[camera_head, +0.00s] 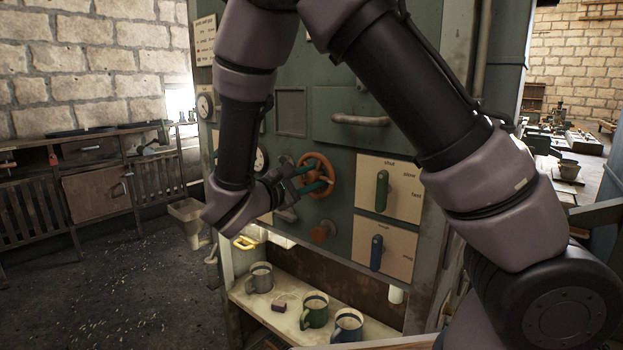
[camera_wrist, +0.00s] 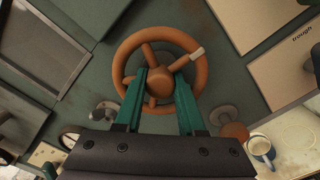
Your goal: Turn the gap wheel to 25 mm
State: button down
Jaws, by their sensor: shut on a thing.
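The gap wheel is an orange-brown spoked handwheel (camera_head: 318,176) on the front of the green machine panel. In the wrist view the wheel (camera_wrist: 200,75) fills the upper middle, with a pale mark on its rim at the upper right. My gripper (camera_head: 318,187) reaches it from the left. In the wrist view my gripper's two green fingers (camera_wrist: 160,88) lie on either side of the wheel's hub, shut on the wheel. No 25 mm scale reading can be made out in either view.
Right of the wheel are plates with a green lever (camera_head: 382,190) and a blue lever (camera_head: 376,252). An orange knob (camera_head: 322,232) sits below the wheel. A drawer handle (camera_head: 360,120) is above. Several mugs stand on the shelf (camera_head: 262,313) below.

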jog(key=m, duration=0.4)
jog(key=shift+m, duration=2.1)
jog(key=c, duration=0.8)
grip_release()
jog(key=shift+a, duration=0.1)
jog(key=v, duration=1)
jog(key=shift+s+a, duration=0.2)
jog(key=shift+s, duration=0.1)
